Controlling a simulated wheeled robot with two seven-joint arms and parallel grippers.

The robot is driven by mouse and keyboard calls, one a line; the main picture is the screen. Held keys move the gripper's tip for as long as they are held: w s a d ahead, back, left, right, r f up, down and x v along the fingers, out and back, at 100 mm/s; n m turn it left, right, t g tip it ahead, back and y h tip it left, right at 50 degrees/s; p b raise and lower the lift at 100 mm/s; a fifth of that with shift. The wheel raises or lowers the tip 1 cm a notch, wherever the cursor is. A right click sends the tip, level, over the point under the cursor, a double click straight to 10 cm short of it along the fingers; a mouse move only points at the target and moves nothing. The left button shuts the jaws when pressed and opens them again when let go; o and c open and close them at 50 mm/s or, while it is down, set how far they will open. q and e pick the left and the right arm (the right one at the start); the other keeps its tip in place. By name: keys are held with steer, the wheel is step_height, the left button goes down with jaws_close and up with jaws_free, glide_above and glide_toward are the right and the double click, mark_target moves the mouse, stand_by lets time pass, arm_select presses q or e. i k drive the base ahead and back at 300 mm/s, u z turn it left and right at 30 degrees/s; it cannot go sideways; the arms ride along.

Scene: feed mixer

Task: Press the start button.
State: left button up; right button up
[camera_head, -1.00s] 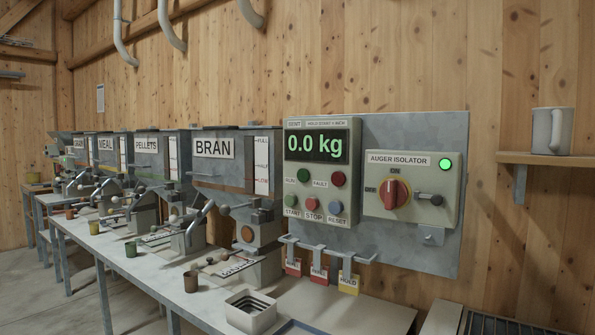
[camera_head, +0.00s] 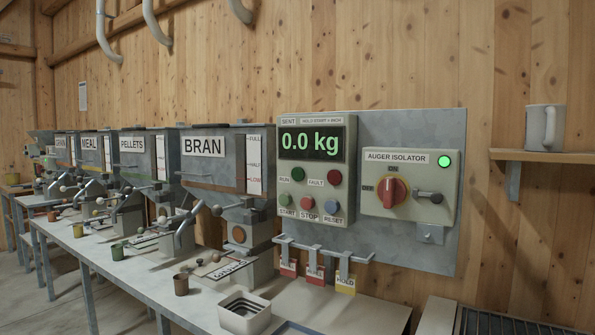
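The green start button (camera_head: 286,200) sits at the lower left of the grey control box (camera_head: 317,165), above the label START. The red stop button (camera_head: 307,204) and the blue reset button (camera_head: 332,207) are to its right. The green run lamp (camera_head: 298,174) and the red fault lamp (camera_head: 334,177) are above them. The display (camera_head: 311,145) reads 0.0 kg. The auger isolator (camera_head: 392,193) has a red knob and a lit green lamp (camera_head: 444,161). Neither of my grippers shows in the head view.
Hooks below the control box hold red and yellow tags (camera_head: 345,285). A square metal container (camera_head: 245,313) and a brown cup (camera_head: 181,284) stand on the bench. Hoppers, including the bran hopper (camera_head: 213,165), line the left. A mug (camera_head: 541,128) stands on a shelf at right.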

mark_target(285, 199)
steer(key=k, duration=0.65)
steer(key=u, duration=0.35)
steer(key=i, duration=0.75)
steer(key=z, duration=0.65)
steer(key=i, duration=0.55)
steer(key=z, duration=0.55)
